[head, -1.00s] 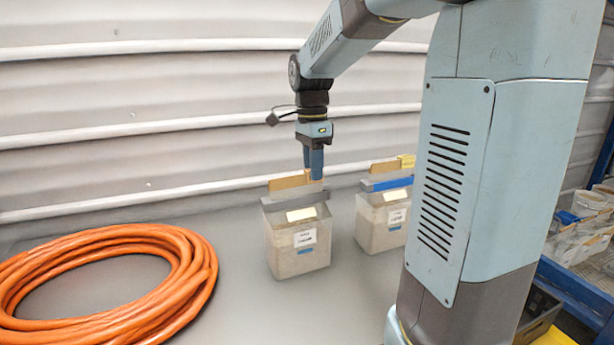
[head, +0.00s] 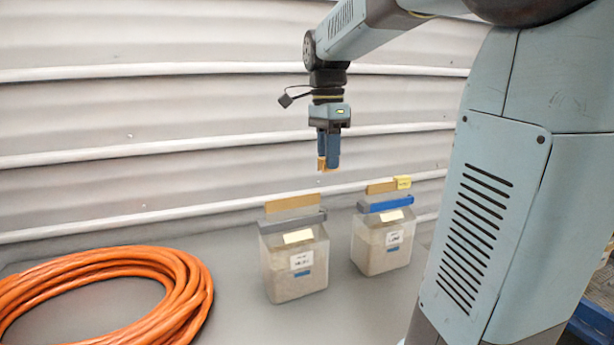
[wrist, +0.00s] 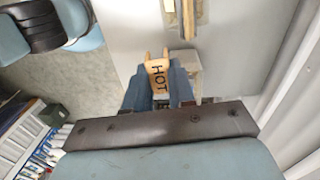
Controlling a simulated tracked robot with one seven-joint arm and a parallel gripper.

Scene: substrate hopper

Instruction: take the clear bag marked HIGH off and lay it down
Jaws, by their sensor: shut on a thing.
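Two clear bags of pale grey-brown material stand upright on the grey surface in the head view. The left clear bag (head: 295,270) has a grey clip bar (head: 292,222) across its top; the right clear bag (head: 382,248) has a blue clip bar (head: 391,204). Their printed labels are too small to read, so I cannot tell which is marked HIGH. My gripper (head: 328,163) is above and between the bags, touching neither. It is shut on a small tan tag (wrist: 158,74), lettered HOT in the wrist view.
A tan board (head: 292,203) rises behind the left bag. Another tan board (head: 382,187) with a yellow tag (head: 403,182) is behind the right bag. A coiled orange hose (head: 110,290) lies at left. A ribbed wall (head: 150,110) closes the back.

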